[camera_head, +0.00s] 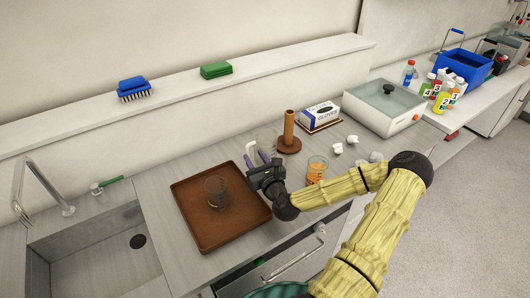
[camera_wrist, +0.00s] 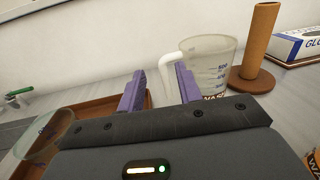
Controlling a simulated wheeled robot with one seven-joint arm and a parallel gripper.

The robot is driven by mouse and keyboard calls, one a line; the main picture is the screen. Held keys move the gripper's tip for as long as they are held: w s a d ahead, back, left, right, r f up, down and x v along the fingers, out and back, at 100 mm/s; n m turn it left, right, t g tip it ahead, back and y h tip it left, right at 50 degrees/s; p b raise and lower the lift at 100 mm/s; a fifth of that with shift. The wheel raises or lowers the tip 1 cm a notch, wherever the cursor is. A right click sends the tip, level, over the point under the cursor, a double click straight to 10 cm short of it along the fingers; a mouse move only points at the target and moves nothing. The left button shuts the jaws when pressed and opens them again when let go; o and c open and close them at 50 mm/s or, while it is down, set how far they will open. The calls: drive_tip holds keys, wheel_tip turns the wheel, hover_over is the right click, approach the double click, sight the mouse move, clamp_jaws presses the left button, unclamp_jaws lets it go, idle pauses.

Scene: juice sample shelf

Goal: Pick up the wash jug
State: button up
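The wash jug (camera_wrist: 212,65) is a clear measuring jug with blue marks, a white handle and a partly hidden label, in the wrist view. In the head view it (camera_head: 266,137) stands behind my gripper, at the back right of the brown tray, partly hidden. My gripper (camera_wrist: 158,88) is open, with its two purple fingers apart and nothing held. In the wrist view the white handle shows between the fingertips, closer to the right finger, which overlaps the jug's lower left. I cannot tell whether they touch. In the head view my gripper (camera_head: 257,158) points toward the jug.
The brown tray (camera_head: 190,226) holds a clear beaker (camera_head: 216,192). An orange-filled beaker (camera_head: 316,170) stands right of my gripper. A brown post on a round base (camera_head: 289,146) and a glove box (camera_head: 320,112) stand right of the jug. A sink (camera_head: 100,262) lies left.

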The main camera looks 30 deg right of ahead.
sight(248, 154)
wheel_tip(248, 154, down, 3)
drive_tip(key=shift+w+f, duration=0.1)
drive_tip(key=shift+f, duration=0.05)
drive_tip(key=shift+w+d+f+p, duration=0.1)
drive_tip(key=shift+w+f+p, duration=0.1)
drive_tip(key=shift+w, duration=0.25)
drive_tip(key=shift+w+d+f+p, duration=0.1)
drive_tip(key=shift+w+p, duration=0.1)
drive_tip(key=shift+w, duration=0.6)
drive_tip(key=shift+w+d+p, duration=0.15)
drive_tip(key=shift+w+p, duration=0.2)
drive_tip(key=shift+w, duration=0.9)
drive_tip(key=shift+w+d+p, duration=0.1)
drive_tip(key=shift+w+p, duration=0.25)
drive_tip(key=shift+w, duration=0.9)
clamp_jaws()
